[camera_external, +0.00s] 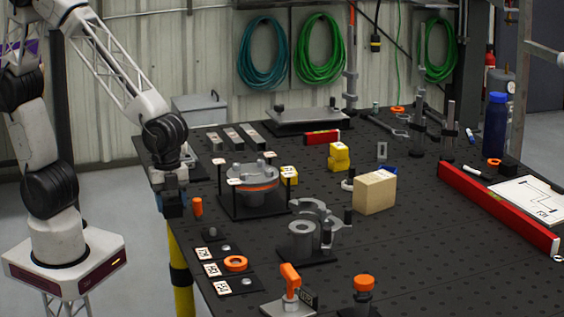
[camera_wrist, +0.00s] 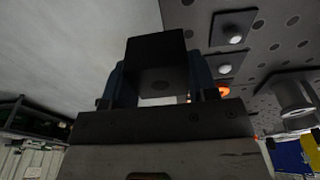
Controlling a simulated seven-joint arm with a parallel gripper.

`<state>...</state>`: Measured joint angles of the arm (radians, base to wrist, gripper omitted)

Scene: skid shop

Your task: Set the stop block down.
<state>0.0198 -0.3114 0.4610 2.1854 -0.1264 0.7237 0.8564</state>
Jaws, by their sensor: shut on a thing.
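The stop block (camera_wrist: 157,62) is a plain dark block held between the two blue fingers of my gripper (camera_wrist: 158,80) in the wrist view. In the external view my gripper (camera_external: 173,208) points down at the left edge of the black perforated table (camera_external: 400,262). The block cannot be made out clearly there against the dark fingers. The wrist view shows pale floor to the left of the block and the table surface to its right. The height of the block above the table is hard to judge.
An orange cylinder (camera_external: 197,207) stands just right of my gripper. A round fixture on posts (camera_external: 254,184) is farther right. Labelled plates (camera_external: 215,254) with pins, one with an orange ring (camera_external: 235,263), line the near left edge. A cardboard box (camera_external: 374,192) stands mid-table.

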